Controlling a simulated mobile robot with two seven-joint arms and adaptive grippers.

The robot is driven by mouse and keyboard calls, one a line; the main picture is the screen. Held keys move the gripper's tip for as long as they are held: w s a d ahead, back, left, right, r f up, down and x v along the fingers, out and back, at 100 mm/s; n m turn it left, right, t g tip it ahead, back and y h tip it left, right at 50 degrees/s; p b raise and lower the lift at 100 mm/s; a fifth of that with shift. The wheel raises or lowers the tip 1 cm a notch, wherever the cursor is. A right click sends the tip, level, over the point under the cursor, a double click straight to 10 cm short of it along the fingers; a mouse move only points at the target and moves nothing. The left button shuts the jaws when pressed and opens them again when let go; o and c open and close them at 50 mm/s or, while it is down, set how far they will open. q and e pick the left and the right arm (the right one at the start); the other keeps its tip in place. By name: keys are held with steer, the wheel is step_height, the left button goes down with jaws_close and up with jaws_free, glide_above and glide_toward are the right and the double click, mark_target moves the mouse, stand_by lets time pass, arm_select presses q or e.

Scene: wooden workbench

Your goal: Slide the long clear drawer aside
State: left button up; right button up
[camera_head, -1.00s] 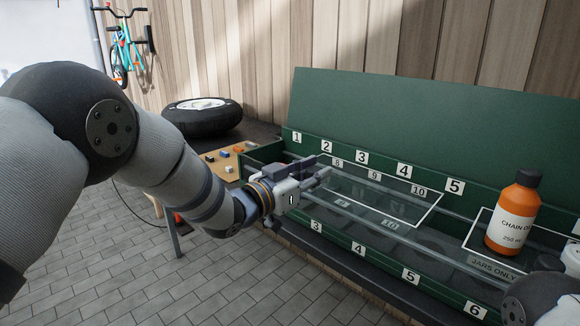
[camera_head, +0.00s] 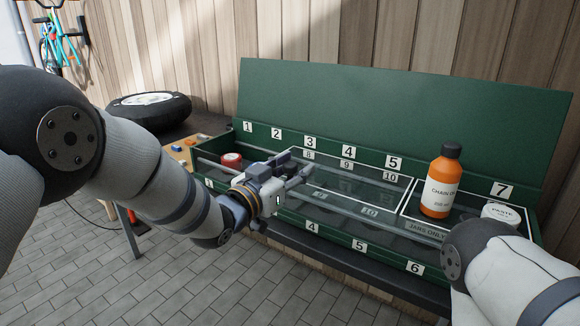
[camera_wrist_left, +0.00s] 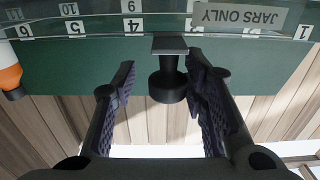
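The long clear drawer (camera_head: 369,184) has white edges and lies on rails in the green toolbox (camera_head: 455,297), its back edge below numbers 3 to 5. My left gripper (camera_head: 297,169) is at the drawer's left end, its fingers pointing right and away. In the left wrist view, which looks upside down, my left gripper (camera_wrist_left: 160,97) is open. A black knob (camera_wrist_left: 168,86) with a grey square plate is between its fingers, close to the right-hand one; I cannot tell whether they touch. My right gripper is not in view.
An orange chain oil bottle (camera_head: 441,183) and a white paste jar (camera_head: 500,213) stand at the right, by a JARS ONLY label (camera_head: 425,229). A red round thing (camera_head: 231,160) lies in the toolbox's left part. My right arm crosses the lower right.

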arm_select(q)
steer(key=shift+a, duration=0.1)
steer(key=shift+s+a+r, duration=0.1)
steer(key=shift+a, duration=0.05)
steer(key=v, duration=1.1)
steer(key=shift+s, duration=0.35)
steer(key=shift+a, duration=0.1)
